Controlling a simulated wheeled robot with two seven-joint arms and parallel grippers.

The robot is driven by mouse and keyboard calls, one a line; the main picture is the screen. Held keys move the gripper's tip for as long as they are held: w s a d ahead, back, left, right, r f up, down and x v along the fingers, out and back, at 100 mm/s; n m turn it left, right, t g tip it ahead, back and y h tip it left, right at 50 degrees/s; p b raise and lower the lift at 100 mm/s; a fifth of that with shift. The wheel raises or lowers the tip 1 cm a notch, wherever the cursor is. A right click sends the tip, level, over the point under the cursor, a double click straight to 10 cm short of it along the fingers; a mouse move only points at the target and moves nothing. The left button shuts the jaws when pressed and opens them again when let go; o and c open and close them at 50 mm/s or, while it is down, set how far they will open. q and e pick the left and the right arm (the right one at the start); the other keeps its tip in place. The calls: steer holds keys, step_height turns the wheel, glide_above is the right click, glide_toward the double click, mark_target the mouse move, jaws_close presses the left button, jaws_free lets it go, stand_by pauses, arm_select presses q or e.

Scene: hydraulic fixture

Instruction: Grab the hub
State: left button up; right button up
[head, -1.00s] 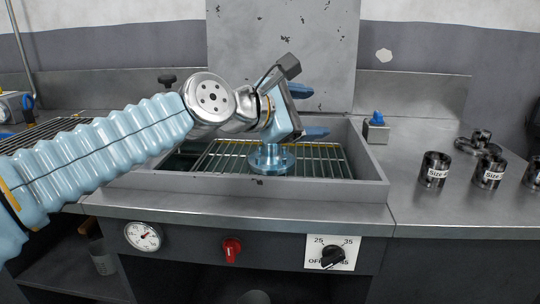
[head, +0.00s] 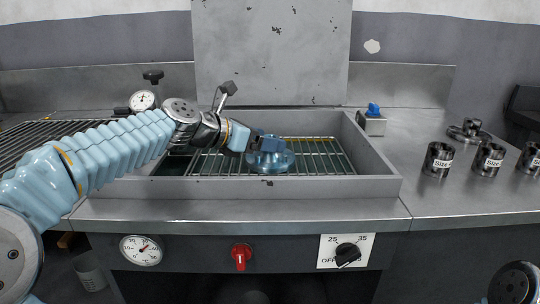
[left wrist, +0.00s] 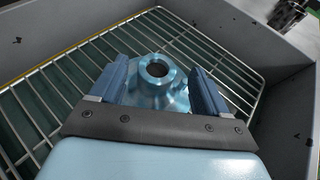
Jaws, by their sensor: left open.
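The hub (head: 271,160) is a blue metallic flanged piece with a raised neck. It rests on the wire rack inside the grey basin. In the left wrist view the hub (left wrist: 156,72) shows its round bore facing up, between the two blue fingers. My left gripper (head: 266,144) is at the hub, coming in from the left. In the left wrist view the left gripper (left wrist: 158,88) is open, with one finger on each side of the hub's neck. A gap shows between fingers and neck. My right gripper does not show.
The basin wall (head: 270,188) surrounds the wire rack (head: 320,155). A grey panel (head: 272,60) stands behind. A small box with a blue switch (head: 373,120) is at the right rim. Dark labelled cylinders (head: 438,159) stand on the right counter. A dial gauge (head: 141,250) and knobs are on the front.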

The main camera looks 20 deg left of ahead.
arm_select(q)
steer(key=x, duration=0.4)
steer(key=shift+w+f, duration=0.2)
steer(key=shift+w, duration=0.15)
steer(key=c, duration=1.3)
jaws_close()
steer(key=shift+r, duration=0.2)
